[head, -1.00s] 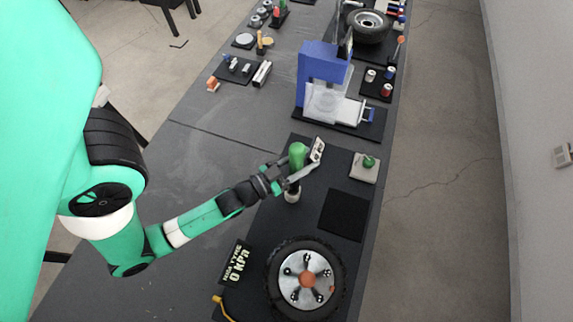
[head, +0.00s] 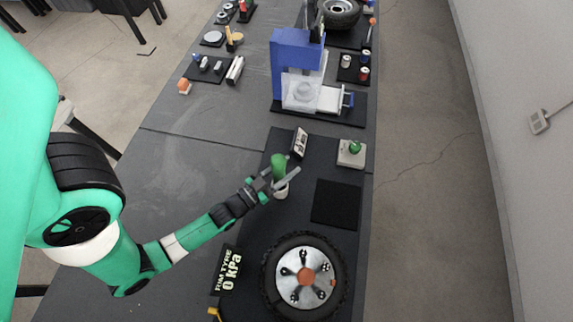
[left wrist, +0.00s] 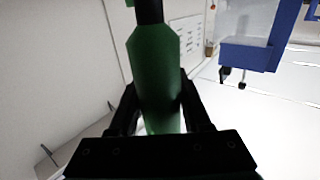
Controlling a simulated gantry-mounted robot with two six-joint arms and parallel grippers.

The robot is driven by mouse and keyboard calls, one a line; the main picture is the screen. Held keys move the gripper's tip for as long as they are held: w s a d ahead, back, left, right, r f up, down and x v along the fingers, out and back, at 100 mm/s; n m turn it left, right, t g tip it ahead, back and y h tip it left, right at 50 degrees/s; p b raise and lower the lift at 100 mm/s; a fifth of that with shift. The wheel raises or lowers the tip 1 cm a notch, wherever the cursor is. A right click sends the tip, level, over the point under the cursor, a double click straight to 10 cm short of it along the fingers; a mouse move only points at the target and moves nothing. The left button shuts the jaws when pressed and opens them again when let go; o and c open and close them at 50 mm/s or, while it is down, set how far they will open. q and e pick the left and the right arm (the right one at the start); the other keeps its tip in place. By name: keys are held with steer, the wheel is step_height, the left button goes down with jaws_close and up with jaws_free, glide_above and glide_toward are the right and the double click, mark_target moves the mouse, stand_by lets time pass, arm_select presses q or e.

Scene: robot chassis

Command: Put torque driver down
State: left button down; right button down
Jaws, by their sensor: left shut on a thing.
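The torque driver with a green handle (head: 279,164) is held upright by my left gripper (head: 281,180), which is shut on it. It is directly over a small white cup-like holder (head: 281,194), and its lower end looks to be in or at the holder's mouth; the fingers hide the exact fit. In the left wrist view the green handle (left wrist: 155,75) stands between the two dark fingers, with a black part above it. My right gripper is not in view.
A small display (head: 300,141) stands just behind the driver. A green-knobbed block (head: 351,152) and a black pad (head: 336,203) lie to the right. A tyre (head: 271,280) is in front, beside a pressure sign (head: 229,271). A blue press (head: 287,58) stands farther back.

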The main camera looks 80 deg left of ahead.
arm_select(q)
steer(key=shift+r, duration=0.1)
steer(key=shift+f, duration=0.2)
steer(key=shift+c, duration=1.8)
jaws_free()
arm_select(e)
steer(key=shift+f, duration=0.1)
